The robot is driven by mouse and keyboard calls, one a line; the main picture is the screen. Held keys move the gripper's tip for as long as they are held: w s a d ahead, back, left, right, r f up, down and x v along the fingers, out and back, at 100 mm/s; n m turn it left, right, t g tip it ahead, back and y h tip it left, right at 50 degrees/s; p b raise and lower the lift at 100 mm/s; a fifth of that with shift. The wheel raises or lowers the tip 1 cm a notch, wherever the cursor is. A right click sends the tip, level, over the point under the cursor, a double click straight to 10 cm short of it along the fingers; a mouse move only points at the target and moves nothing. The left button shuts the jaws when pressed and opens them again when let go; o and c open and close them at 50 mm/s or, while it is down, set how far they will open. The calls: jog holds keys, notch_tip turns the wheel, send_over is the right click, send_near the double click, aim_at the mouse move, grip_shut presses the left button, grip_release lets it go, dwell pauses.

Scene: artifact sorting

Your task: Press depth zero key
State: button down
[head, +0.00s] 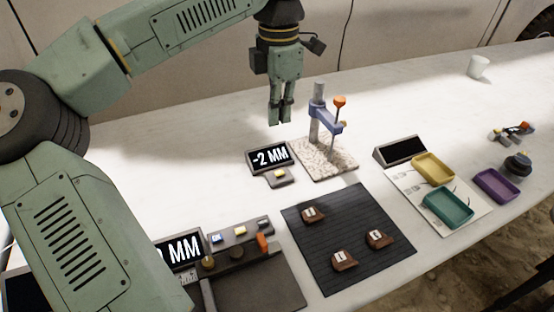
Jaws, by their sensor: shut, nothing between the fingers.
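A small dark display (269,157) reads "-2 MM" near the middle of the table. In front of it sits a small grey key block (280,179) with a pale yellow top. To its right a depth gauge stand (318,112) with a blue arm and an orange knob (340,102) rises from a speckled stone base (325,158). My gripper (281,123) is shut and empty, pointing down above and behind the display, apart from the key block. Which key bears a zero label is too small to read.
A black mat (350,264) with several brown pieces lies in front. A second display (185,250), partly hidden by my arm, and several keys (240,231) stand at lower left. Yellow (433,168), teal (447,206) and purple (495,186) trays lie at right. A white cup (478,67) stands at the back.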

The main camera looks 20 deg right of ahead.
aim_at(278, 172)
jog(key=shift+f, duration=0.1)
notch_tip(278, 172, down, 14)
jog(key=shift+r+p, duration=0.1)
jog(key=shift+p, duration=0.95)
